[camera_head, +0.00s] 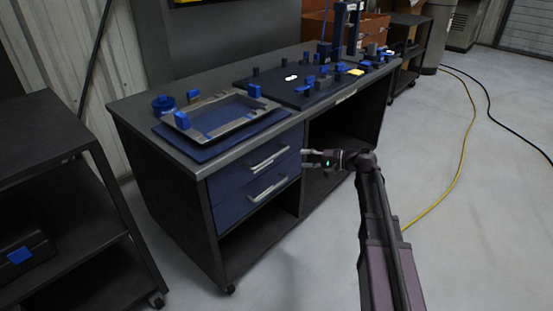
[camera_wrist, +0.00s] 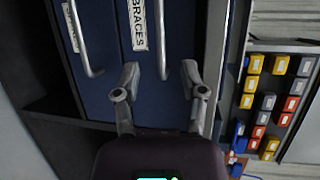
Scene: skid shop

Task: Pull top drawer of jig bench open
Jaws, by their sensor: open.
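The jig bench (camera_head: 240,85) has two blue drawers under its left part. The top drawer (camera_head: 226,182) looks closed, with a silver bar handle (camera_head: 268,158); the lower drawer (camera_head: 232,212) has a similar handle (camera_head: 268,187). My gripper (camera_head: 304,158) is open and empty, near the right end of the drawer fronts. In the wrist view, turned sideways, the top drawer's handle (camera_wrist: 163,40) lines up between the open fingertips (camera_wrist: 160,72). I cannot tell whether they reach around it. The lower drawer's handle (camera_wrist: 83,40) is left of them.
A tray (camera_head: 228,112) and blue fixtures stand on the bench top. A dark shelf cart (camera_head: 60,140) stands at the left. A yellow cable (camera_head: 462,150) lies on open floor at the right. Coloured bins (camera_wrist: 265,102) show in the wrist view.

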